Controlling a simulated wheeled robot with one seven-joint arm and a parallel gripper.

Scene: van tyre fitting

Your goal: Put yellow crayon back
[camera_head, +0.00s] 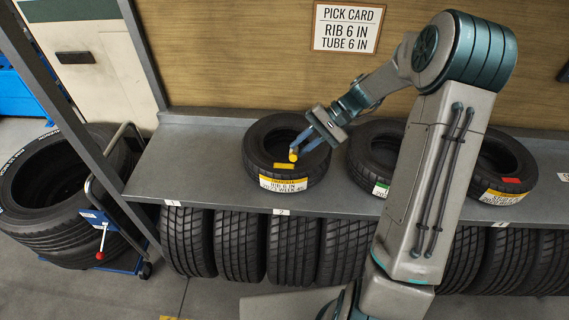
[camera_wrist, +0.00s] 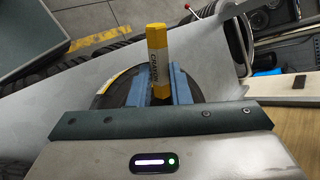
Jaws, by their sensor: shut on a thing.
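The yellow crayon (camera_head: 293,156) is held by my gripper (camera_head: 307,140) over the near side of the leftmost tyre (camera_head: 258,150) on the shelf. In the wrist view the crayon (camera_wrist: 158,42) stands out beyond the two blue fingers of my gripper (camera_wrist: 160,85), which are shut on it. Dark lettering shows on its side. A yellow mark (camera_head: 284,166) and a yellow-edged label (camera_head: 283,184) are on that tyre. I cannot tell whether the crayon touches the tyre. No holder for the crayon can be made out.
The grey shelf (camera_head: 200,165) carries two more tyres to the right, partly behind my arm. Several tyres stand below it. A pick card (camera_head: 348,28) hangs on the back wall. A trolley (camera_head: 115,222) with stacked tyres stands left. The shelf's left part is clear.

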